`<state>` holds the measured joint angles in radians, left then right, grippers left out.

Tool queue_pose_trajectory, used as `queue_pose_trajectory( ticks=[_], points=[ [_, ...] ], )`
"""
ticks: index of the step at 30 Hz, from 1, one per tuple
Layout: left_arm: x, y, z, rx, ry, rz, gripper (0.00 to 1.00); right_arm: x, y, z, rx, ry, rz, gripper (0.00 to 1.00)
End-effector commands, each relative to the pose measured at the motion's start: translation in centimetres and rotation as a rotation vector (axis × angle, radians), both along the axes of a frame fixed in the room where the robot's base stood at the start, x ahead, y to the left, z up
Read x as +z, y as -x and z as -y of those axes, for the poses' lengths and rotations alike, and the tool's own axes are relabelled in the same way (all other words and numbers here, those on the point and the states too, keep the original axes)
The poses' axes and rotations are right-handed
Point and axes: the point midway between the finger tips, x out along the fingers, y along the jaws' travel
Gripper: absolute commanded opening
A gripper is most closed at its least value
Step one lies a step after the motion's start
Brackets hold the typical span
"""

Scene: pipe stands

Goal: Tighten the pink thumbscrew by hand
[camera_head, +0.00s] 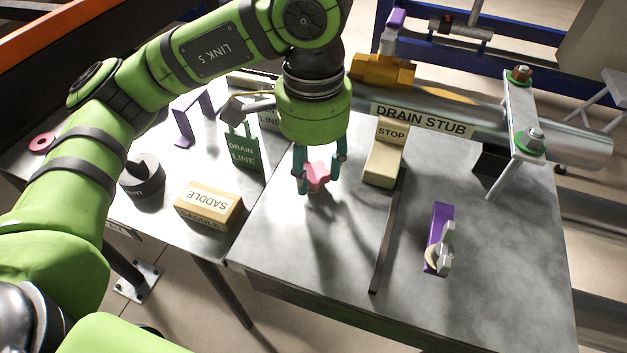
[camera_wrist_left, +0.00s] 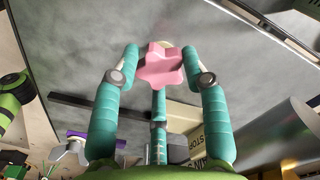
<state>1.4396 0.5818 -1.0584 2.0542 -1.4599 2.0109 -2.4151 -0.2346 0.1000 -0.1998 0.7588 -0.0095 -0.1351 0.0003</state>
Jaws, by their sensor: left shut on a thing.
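The pink thumbscrew (camera_head: 316,174) has a lobed, star-shaped head. My right gripper is not in view.
A cream STOP block (camera_head: 383,165) stands right of the gripper, near a dark bar (camera_head: 388,230). The DRAIN STUB pipe (camera_head: 460,115) lies behind.

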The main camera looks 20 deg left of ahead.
Motion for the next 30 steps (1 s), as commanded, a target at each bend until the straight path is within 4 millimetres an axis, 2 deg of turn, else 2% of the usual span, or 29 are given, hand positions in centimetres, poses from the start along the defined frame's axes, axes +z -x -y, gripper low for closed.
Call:
queue_pose_trajectory(
  ticks=[1,5,6,7,10,13,17,19,30],
  points=[
    [-0.4,0.0,0.0,-0.059,-0.001,0.001,0.05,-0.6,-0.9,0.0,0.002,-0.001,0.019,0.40],
    [-0.4,0.0,0.0,-0.239,0.000,0.001,0.05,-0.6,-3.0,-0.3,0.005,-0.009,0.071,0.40],
    [-0.1,0.0,0.0,-0.243,0.000,0.000,0.56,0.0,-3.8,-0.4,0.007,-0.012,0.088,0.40],
    [-0.1,0.0,0.0,-0.241,-0.001,-0.001,0.62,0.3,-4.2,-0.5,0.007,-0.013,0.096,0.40],
    [0.0,0.0,0.0,-0.239,0.000,0.000,0.62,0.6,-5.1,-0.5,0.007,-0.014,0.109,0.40],
    [0.0,0.0,0.0,-0.238,0.000,0.000,0.62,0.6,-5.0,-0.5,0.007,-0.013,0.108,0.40],
    [0.1,0.0,0.0,-0.237,0.000,0.000,0.62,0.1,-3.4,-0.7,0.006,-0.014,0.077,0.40],
    [0.4,0.0,0.0,-0.236,0.001,0.001,0.62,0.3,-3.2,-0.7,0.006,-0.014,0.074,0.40],
    [4.7,0.0,0.0,-0.235,0.001,0.001,0.62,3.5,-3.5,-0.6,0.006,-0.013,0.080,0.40]
  ],
)
